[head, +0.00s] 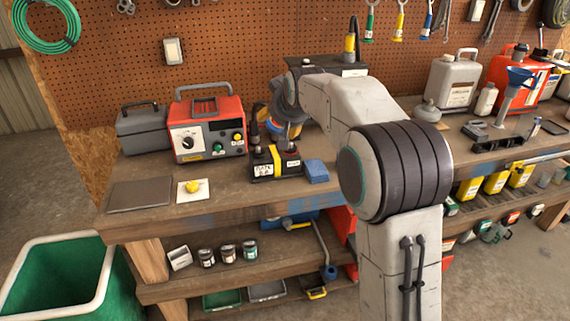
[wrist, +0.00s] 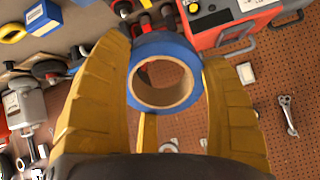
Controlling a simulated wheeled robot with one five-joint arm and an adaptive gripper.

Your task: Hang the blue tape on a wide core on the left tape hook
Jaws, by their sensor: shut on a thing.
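The blue tape (wrist: 181,48), a ring on a wide tan core, is between the two yellow fingers of my gripper (wrist: 166,92) in the wrist view. My gripper is shut on it, and the open core faces the camera. In the head view my gripper (head: 268,118) is above the back of the bench, in front of the pegboard. The tape is mostly hidden there by the gripper and arm. I cannot clearly make out the left tape hook; small pale round fittings (wrist: 168,147) show on the pegboard beyond the tape in the wrist view.
A black block with a yellow stripe (head: 262,162) and upright posts stands below my gripper. A red instrument case (head: 208,128) and a grey box (head: 143,130) stand to its left, a blue block (head: 316,171) to its right. The pegboard (head: 240,45) rises behind.

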